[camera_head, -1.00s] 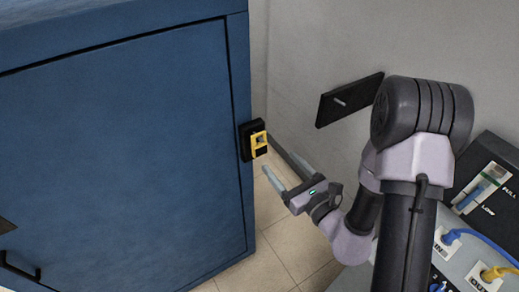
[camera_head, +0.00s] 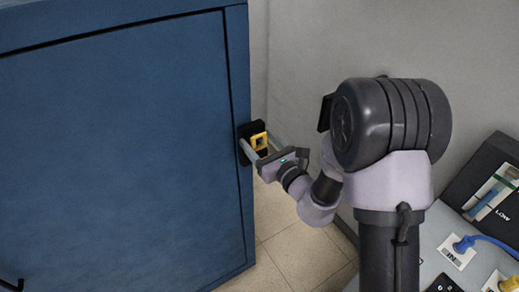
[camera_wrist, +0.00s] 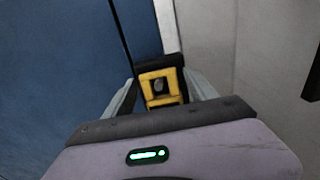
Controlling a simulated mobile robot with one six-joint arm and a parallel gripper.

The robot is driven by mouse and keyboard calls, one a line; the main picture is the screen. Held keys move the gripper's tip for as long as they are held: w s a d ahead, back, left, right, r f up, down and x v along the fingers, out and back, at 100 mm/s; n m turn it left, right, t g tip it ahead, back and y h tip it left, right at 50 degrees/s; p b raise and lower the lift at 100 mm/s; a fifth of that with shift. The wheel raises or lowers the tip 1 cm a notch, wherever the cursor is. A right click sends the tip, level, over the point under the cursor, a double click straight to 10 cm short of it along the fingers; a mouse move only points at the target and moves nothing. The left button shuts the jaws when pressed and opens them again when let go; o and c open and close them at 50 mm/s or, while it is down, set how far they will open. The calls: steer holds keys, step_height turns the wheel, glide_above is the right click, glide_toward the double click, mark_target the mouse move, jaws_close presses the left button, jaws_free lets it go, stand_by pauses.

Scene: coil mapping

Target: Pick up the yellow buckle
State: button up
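The yellow buckle (camera_head: 259,141) is a small square frame with a hole, on a black mount (camera_head: 246,131) at the right edge of the blue cabinet. In the wrist view the buckle (camera_wrist: 160,86) is centred, in front of the black mount (camera_wrist: 158,62). My gripper (camera_head: 260,147) is open. Its two grey fingers lie to the left and right of the buckle, with a visible gap on each side in the wrist view (camera_wrist: 160,98). I cannot tell how deep the fingertips reach past it.
The blue cabinet (camera_head: 120,150) fills the left side. A grey wall (camera_head: 340,40) stands behind. Tiled floor (camera_head: 295,255) shows below. A grey panel with blue and yellow plugs (camera_head: 455,262) is at the lower right, beside my arm.

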steer(key=c, duration=1.2)
